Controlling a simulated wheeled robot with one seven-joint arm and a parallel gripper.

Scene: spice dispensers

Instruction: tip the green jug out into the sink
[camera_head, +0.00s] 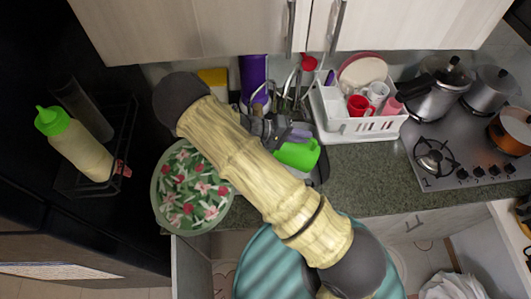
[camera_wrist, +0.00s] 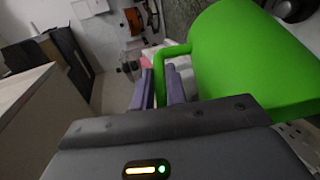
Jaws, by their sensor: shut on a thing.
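The green jug (camera_head: 297,154) is at the middle of the head view, just right of my arm, which covers part of it. In the wrist view the jug (camera_wrist: 255,55) fills the upper right, with its handle toward my gripper. My gripper (camera_wrist: 160,88) has its two purple fingers closed on the handle. In the head view my gripper (camera_head: 291,134) shows beside the jug. A grey sink edge (camera_head: 324,168) shows beside and below the jug; my arm hides most of the sink. I cannot tell the jug's exact tilt or what is inside it.
A white dish rack (camera_head: 358,126) with a red mug (camera_head: 360,105) stands right of the jug. A stove (camera_head: 455,150) with pots is farther right. A purple bottle (camera_head: 253,75) and utensils stand behind my arm. A floral round thing (camera_head: 190,190) is at left. Counter (camera_head: 362,175) is clear below the rack.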

